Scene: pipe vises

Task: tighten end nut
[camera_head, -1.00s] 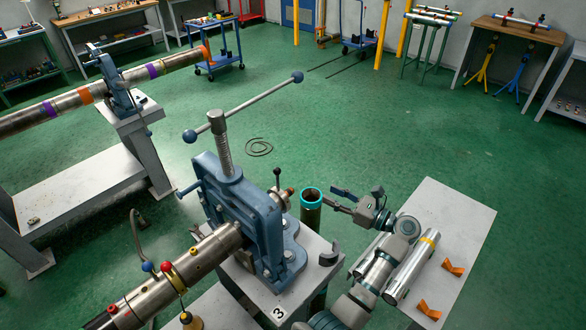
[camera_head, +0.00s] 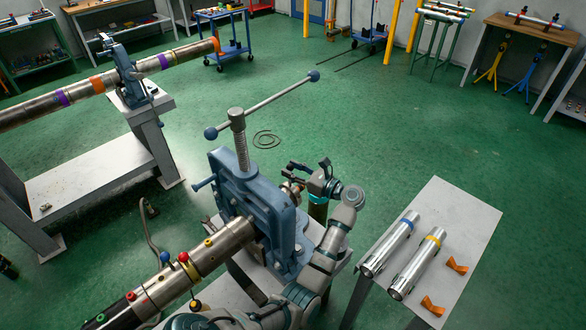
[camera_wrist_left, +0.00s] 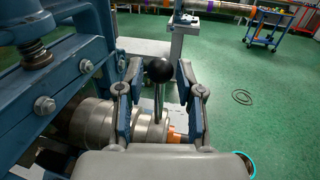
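The blue pipe vise (camera_head: 243,192) holds a steel pipe (camera_head: 215,252). The metal end nut (camera_head: 290,189) sits on the pipe's far end behind the vise, partly hidden in the head view. In the left wrist view the nut (camera_wrist_left: 95,123) is a ribbed steel cylinder with a thin lever topped by a black ball (camera_wrist_left: 158,70). My left gripper (camera_wrist_left: 158,85) is open, with one finger on each side of the lever. I cannot tell whether either finger touches it. In the head view the left gripper (camera_head: 297,172) is beside the nut. My right gripper is not in view.
A grey table (camera_head: 460,215) at right holds two silver cylinders (camera_head: 418,262) and orange wedges (camera_head: 456,265). The vise's long handle (camera_head: 270,100) reaches above.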

